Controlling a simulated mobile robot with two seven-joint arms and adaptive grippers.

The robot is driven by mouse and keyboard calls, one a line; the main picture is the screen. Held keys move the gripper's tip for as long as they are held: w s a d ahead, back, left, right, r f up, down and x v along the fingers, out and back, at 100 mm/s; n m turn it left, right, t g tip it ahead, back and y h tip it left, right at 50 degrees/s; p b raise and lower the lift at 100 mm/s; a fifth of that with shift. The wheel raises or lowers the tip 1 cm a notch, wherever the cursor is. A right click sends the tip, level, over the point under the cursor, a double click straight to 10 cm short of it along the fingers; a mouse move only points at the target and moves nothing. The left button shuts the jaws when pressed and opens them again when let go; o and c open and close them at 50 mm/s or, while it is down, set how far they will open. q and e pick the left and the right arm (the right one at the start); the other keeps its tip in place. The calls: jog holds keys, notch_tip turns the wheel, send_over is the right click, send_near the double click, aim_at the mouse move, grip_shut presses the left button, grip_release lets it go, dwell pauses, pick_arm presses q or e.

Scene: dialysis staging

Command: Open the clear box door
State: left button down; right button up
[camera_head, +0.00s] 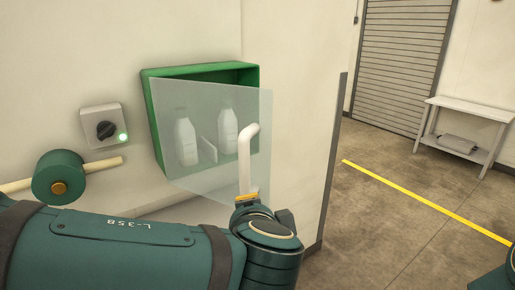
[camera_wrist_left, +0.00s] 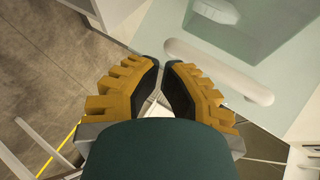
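The clear door (camera_head: 220,185) is a see-through panel in front of a green box (camera_head: 205,72) on the wall. It stands ajar, its right edge swung out from the box. Its white bar handle (camera_head: 245,160) is upright on the right side. My left gripper (camera_head: 247,196) is at the handle's lower end, mostly hidden by my wrist. In the left wrist view, my left gripper's fingertips (camera_wrist_left: 163,62) nearly meet, with nothing seen gripped between them. The handle (camera_wrist_left: 215,70) lies just right of them, outside the fingers; contact is unclear. My right gripper is out of view.
White bottles (camera_head: 227,130) stand inside the green box. A knob switch (camera_head: 101,127) with a green light and a teal roll (camera_head: 60,175) are on the wall to the left. A wall edge (camera_head: 333,165) stands right of the box. Floor and a white table (camera_head: 465,115) lie beyond.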

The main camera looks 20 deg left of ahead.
aim_at(259, 150)
pick_arm(q)
jog(key=d+r+m+t+y, duration=0.1)
jog(key=d+r+t+y, duration=0.25)
jog(key=r, duration=0.35)
jog(key=shift+t, duration=0.45)
jog(key=p+x, duration=0.1)
jog(key=x, duration=0.8)
jog(key=shift+w+d, duration=0.15)
jog(key=shift+f, duration=0.1)
